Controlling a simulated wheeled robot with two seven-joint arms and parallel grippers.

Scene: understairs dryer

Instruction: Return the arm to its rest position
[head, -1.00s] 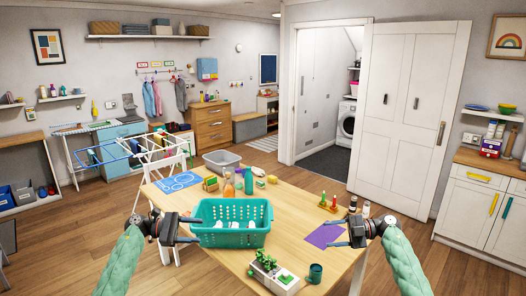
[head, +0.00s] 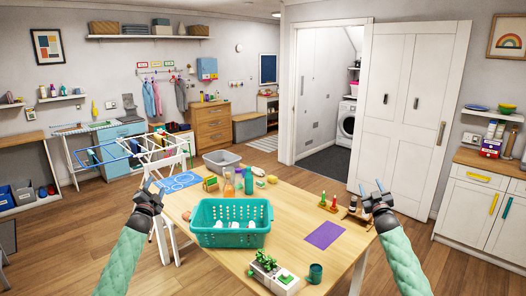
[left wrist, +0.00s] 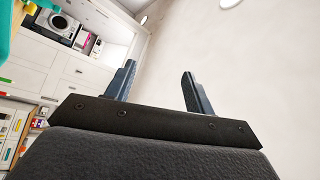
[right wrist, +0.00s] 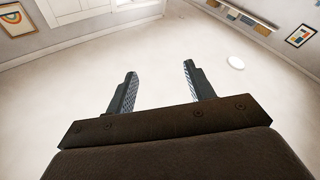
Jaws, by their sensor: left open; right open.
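My left gripper (head: 152,187) is raised at the left edge of the wooden table, its fingers pointing up. In the left wrist view its two fingers (left wrist: 158,92) stand apart with nothing between them. My right gripper (head: 377,193) is raised near the table's right edge, also pointing up. In the right wrist view its two fingers (right wrist: 160,92) are apart and empty, with the ceiling behind them. Both arms come in from the bottom of the head view and hold nothing.
The wooden table (head: 210,262) carries a teal basket (head: 231,238) with white items inside, a planter (head: 272,275), a dark green mug (head: 315,273), a purple sheet (head: 325,235) and several bottles. A drying rack (head: 130,155) stands at the left behind my left gripper.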

